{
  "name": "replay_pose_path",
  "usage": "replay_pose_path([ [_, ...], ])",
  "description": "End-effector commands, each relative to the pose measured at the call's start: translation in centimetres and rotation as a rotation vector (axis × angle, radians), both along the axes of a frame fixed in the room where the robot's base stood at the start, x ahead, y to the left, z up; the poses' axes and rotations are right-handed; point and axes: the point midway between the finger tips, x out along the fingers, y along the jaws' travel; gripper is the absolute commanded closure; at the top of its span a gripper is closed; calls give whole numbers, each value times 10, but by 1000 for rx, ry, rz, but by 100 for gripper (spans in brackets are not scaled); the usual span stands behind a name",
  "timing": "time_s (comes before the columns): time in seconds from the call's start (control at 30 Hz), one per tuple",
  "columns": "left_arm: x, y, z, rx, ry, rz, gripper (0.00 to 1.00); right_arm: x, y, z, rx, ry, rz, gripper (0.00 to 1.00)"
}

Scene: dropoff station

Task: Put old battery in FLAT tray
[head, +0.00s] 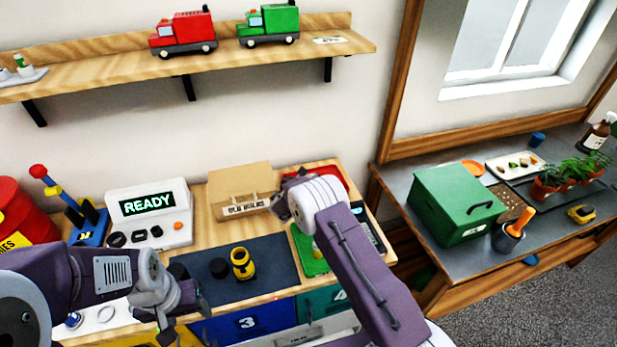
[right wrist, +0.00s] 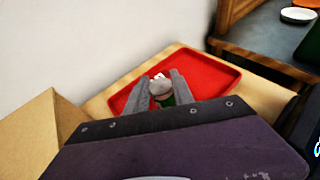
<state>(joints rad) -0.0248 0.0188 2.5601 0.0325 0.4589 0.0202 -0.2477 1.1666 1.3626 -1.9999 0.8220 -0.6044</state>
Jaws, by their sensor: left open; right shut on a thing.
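My right gripper (right wrist: 160,82) is shut on the old battery (right wrist: 163,90), which has a grey top and a green side. In the right wrist view the battery is between the fingers, over the red tray (right wrist: 215,75); I cannot tell whether it touches the tray. In the head view the red tray (head: 332,173) is at the back right of the bench, partly hidden by my right arm, and the battery is not clearly visible there. My left gripper (head: 185,312) is open and empty at the bench's front, left of the dark mat. No FLAT label is readable.
A cardboard box (head: 240,190) stands left of the red tray. A green tray (head: 307,258) lies in front, partly behind my right arm. A READY device (head: 150,213) is left.

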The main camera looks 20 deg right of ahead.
Motion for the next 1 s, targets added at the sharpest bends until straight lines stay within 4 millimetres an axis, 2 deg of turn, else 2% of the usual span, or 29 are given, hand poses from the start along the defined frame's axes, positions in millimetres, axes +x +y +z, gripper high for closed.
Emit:
replay_pose_path([
  [0.27,0,0,1,0,0,0,39,1,0,-3,0,-4,0,100],
  [0.43,0,0,-6,0,0,0,39,0,0,-8,0,-4,0,100],
  [0.47,0,0,-4,0,0,0,39,0,0,-7,1,-3,0,63],
  [0.5,0,0,-4,0,0,0,39,0,0,-6,1,-3,0,52],
  [0.53,0,0,-4,0,0,0,39,0,0,-6,1,-3,0,49],
  [0.8,0,0,-3,0,0,0,39,0,0,-6,1,-3,0,49],
  [0.9,0,0,5,0,0,0,39,0,0,1,1,-3,0,49],
  [1.0,0,0,-2,0,0,0,39,-11,9,2,1,0,4,49],
])
